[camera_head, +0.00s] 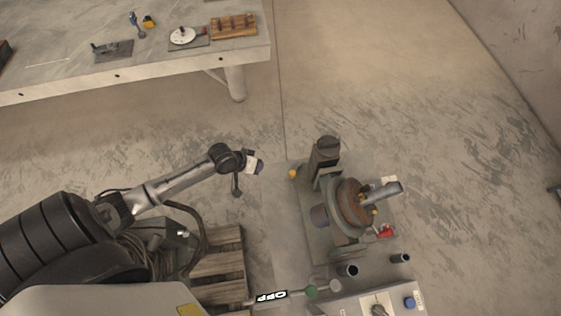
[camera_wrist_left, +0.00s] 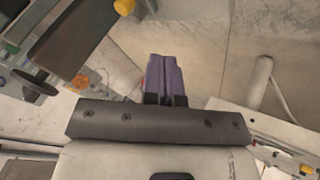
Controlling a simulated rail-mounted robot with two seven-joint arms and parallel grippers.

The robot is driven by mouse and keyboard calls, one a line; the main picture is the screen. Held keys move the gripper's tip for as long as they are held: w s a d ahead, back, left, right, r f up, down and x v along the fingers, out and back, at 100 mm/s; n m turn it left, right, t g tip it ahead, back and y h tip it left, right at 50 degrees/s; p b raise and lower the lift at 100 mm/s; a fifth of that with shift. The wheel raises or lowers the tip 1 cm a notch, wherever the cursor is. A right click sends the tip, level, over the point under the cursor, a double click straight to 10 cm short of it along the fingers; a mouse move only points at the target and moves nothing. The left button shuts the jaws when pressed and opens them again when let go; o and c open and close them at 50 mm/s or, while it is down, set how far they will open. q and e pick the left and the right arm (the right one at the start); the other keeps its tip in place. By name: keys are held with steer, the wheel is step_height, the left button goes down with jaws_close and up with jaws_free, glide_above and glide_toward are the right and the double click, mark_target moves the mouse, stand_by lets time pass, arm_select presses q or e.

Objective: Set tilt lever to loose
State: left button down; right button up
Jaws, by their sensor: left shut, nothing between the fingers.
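The positioner stands right of centre in the head view. It has a flat base plate (camera_head: 312,232), an upright dark column (camera_head: 325,157), a brown round plate (camera_head: 352,204) and a grey cylinder (camera_head: 382,193). A yellow knob (camera_head: 293,174) is at its left edge and a red handle (camera_head: 386,231) at its lower right. I cannot tell which part is the tilt lever. My left gripper (camera_head: 260,167) is left of the yellow knob, apart from it. In the left wrist view its purple fingers (camera_wrist_left: 162,76) are shut and empty. My right gripper is not in view.
A lever marked OFF (camera_head: 271,296) and a control box (camera_head: 375,303) with a blue button are at the front. A wooden pallet (camera_head: 220,264) lies left of the positioner. A workbench (camera_head: 160,64) with tools stands at the back left. The floor to the right is clear.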

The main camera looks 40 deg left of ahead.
arm_select(q)
steer(key=b+x, duration=0.1)
steer(key=x, duration=0.8)
steer(key=shift+w+f, duration=0.2)
steer(key=shift+f, duration=0.2)
steer(key=shift+w+d+r+p, duration=0.1)
steer(key=shift+w+d+p, duration=0.15)
steer(key=shift+d, duration=0.25)
steer(key=shift+w+d+p, duration=0.2)
steer(key=shift+w+d, duration=0.05)
steer(key=shift+d, duration=0.25)
steer(key=shift+w+d, duration=0.35)
steer(key=shift+d, duration=0.4)
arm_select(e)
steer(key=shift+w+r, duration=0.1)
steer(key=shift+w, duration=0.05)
